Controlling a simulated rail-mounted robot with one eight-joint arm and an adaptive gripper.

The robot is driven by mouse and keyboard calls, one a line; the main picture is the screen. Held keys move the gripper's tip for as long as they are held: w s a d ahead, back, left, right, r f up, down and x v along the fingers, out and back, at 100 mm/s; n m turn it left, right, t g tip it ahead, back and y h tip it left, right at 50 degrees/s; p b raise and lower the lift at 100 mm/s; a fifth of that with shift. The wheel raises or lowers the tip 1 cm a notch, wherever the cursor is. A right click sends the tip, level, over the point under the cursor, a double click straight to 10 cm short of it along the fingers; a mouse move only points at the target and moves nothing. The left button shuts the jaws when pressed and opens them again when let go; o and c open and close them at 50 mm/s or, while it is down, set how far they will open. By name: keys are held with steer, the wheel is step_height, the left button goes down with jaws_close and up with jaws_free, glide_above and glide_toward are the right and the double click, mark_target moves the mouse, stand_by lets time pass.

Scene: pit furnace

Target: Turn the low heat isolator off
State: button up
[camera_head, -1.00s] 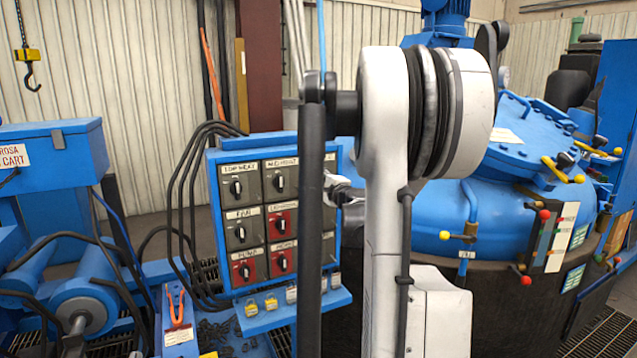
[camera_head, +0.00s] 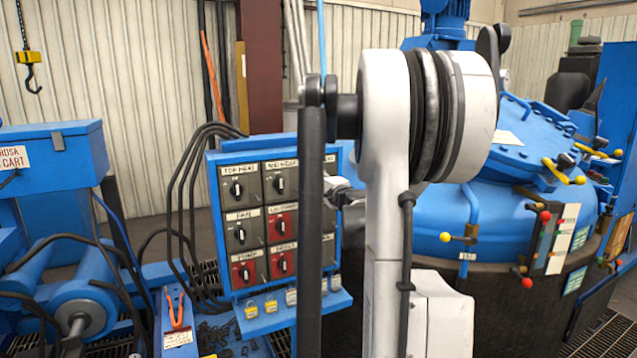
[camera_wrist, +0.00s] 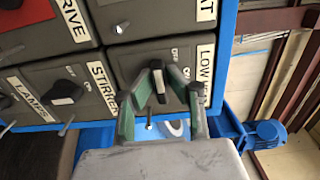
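In the wrist view, the low heat isolator (camera_wrist: 136,62) is a grey box with a black knob and a partly hidden "LOW" label (camera_wrist: 205,58). My gripper (camera_wrist: 164,72) reaches over this box, with its two green-sided fingers on either side of the knob. The fingertips are close together with a small gap. I cannot tell whether they touch the knob. The knob's setting is partly hidden by the fingers. In the head view, the switch panel (camera_head: 213,215) stands behind my arm, which hides its right column and my gripper.
The stirrer isolator (camera_wrist: 62,90) adjoins the low heat isolator in the wrist view. Black cables (camera_head: 172,190) run along the panel's left side. Padlocks (camera_head: 271,306) sit on the ledge below. The blue furnace (camera_head: 430,210) with coloured-knob levers stands right of my arm.

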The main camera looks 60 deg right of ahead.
steer(key=o, duration=0.4)
steer(key=v, duration=1.2)
stand_by(0.3)
